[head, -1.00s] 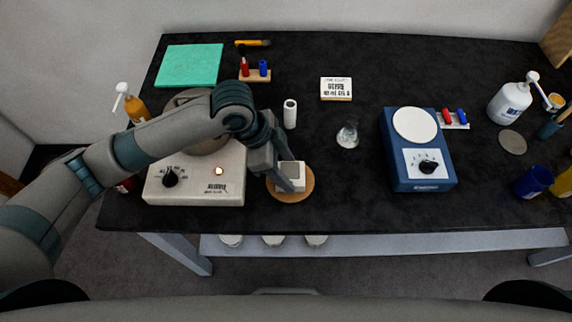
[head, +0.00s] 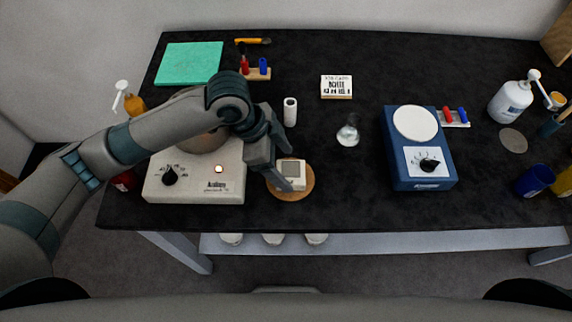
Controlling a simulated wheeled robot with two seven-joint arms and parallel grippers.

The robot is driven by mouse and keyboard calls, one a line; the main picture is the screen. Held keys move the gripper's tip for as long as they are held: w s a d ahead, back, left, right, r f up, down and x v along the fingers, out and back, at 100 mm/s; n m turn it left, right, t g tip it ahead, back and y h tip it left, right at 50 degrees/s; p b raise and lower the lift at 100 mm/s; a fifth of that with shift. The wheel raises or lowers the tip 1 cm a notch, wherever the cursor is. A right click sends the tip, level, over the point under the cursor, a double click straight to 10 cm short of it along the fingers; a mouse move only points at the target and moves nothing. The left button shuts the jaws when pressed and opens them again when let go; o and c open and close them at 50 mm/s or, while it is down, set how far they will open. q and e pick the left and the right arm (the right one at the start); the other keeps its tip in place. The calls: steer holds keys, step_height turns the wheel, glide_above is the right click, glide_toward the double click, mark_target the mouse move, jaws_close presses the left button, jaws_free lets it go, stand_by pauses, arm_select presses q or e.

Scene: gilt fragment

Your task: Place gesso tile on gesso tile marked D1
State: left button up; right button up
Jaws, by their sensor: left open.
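A small white block with a grey square on its top (head: 297,164), which looks like a gesso tile, sits on a round tan wooden disc (head: 308,188). I cannot tell whether it is one tile or two stacked, and no D1 mark is readable. My left gripper (head: 279,183) is open at the left side of the white block, its fingers pointing down and right and hiding part of the block and disc. I cannot tell whether a finger touches the block. My right gripper is not in view.
A cream hotplate (head: 205,192) stands left of the disc, under my left arm. A glass flask (head: 348,132), a white cylinder (head: 290,112) and a blue stirrer (head: 420,178) stand behind and right. A printed block (head: 337,87) lies farther back. The black tabletop (head: 350,205) is clear at front.

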arm_select(q)
steer(key=b+v, duration=0.1)
steer(key=v, duration=0.9)
steer(key=shift+r, duration=0.2)
